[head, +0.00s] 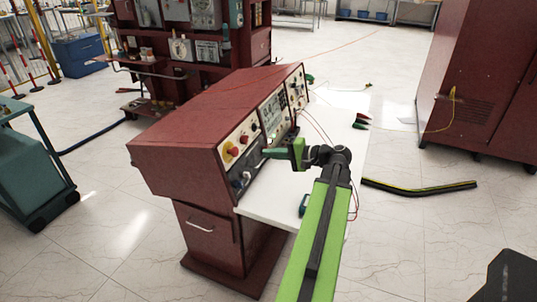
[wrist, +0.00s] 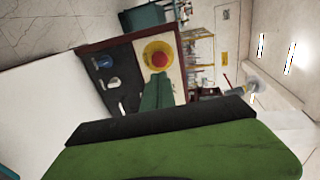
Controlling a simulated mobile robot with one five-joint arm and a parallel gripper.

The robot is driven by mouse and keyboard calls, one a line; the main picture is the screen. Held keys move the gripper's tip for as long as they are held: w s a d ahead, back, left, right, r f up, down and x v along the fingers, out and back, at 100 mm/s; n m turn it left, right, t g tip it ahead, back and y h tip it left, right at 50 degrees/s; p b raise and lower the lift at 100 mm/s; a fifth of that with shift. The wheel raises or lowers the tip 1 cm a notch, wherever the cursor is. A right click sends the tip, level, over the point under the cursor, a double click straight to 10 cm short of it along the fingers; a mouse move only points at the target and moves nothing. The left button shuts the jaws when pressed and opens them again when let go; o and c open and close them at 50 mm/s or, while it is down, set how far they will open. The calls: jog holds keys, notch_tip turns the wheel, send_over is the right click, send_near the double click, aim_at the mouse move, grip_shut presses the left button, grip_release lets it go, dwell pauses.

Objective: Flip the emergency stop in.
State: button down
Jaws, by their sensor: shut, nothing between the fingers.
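The emergency stop is a red mushroom button on a round yellow base (head: 232,151), at the left end of the sloped panel of a dark red console (head: 185,130). In the wrist view the red button (wrist: 159,59) sits in its yellow ring (wrist: 150,49), in plain sight. My gripper (head: 270,153) is shut and empty, to the right of the button in the head view and pointing toward the panel. In the wrist view its green fingertips (wrist: 158,82) lie just below the button in the picture. I cannot tell whether they touch it; in the head view a gap shows.
A white worktop (head: 285,185) juts out below the panel, with thin red cables on it. More knobs and dials line the panel to the right of the button. A red cabinet (head: 480,85) stands at the right, and a teal cart (head: 30,160) at the left. The tiled floor between is mostly clear.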

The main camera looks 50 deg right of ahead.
jog(key=b+x, duration=0.2)
jog(key=x, duration=0.8)
jog(key=shift+w+f, duration=0.15)
jog(key=shift+w, duration=0.15)
jog(key=shift+w, duration=0.1)
jog(key=shift+w+a+f, duration=0.15)
jog(key=shift+w, duration=0.15)
jog(key=shift+w+a+b, duration=0.1)
jog(key=shift+w+b, duration=0.25)
jog(key=shift+w+a, duration=0.1)
jog(key=shift+s+r+p, duration=0.25)
jog(key=shift+s+p, duration=0.05)
jog(key=shift+s, duration=0.05)
jog(key=p, duration=0.3)
send_near(237, 151)
jog(key=v, duration=0.6)
